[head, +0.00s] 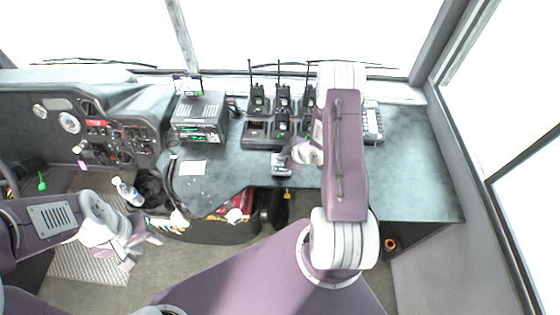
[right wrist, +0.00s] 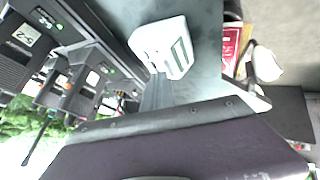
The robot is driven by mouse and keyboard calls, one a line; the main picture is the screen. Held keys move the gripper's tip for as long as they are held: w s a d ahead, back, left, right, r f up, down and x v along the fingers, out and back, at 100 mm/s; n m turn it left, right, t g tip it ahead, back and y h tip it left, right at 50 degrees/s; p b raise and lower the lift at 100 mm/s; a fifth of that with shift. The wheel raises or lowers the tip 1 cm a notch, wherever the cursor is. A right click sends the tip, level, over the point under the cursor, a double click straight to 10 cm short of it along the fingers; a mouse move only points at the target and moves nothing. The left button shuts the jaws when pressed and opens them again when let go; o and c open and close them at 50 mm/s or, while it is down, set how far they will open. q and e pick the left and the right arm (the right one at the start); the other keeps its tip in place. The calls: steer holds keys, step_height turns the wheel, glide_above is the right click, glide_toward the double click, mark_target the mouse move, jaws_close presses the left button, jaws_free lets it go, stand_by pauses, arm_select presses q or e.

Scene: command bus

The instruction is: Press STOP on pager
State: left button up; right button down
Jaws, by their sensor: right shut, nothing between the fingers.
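A small light-grey device, probably the pager (head: 279,167), sits on the grey dashboard top near its front edge. The right wrist view shows it as a white box (right wrist: 160,40) with a grey-green strip on one face. Its lettering and buttons are too small to read. My right gripper (head: 289,161) is shut and empty, right at the device; in the right wrist view its narrow grey fingers (right wrist: 157,92) end against or just short of it. I cannot tell whether they touch. My left gripper (head: 142,252) hangs low at the left, empty, with fingers apart.
Several handheld radios (head: 283,100) with upright antennas stand in chargers behind the device; they show close by in the right wrist view (right wrist: 72,95). A radio unit (head: 199,117) stands left, a white card (head: 193,167) before it. The dashboard's right side (head: 415,165) is clear.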

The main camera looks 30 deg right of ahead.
steer(key=shift+w+r+p, duration=0.1)
steer(key=shift+r+p, duration=0.35)
steer(key=shift+r, duration=0.2)
steer(key=shift+r, duration=0.1)
steer(key=r+p, duration=0.4)
steer(key=shift+w+d+r, duration=0.3)
steer(key=shift+w+r, duration=0.1)
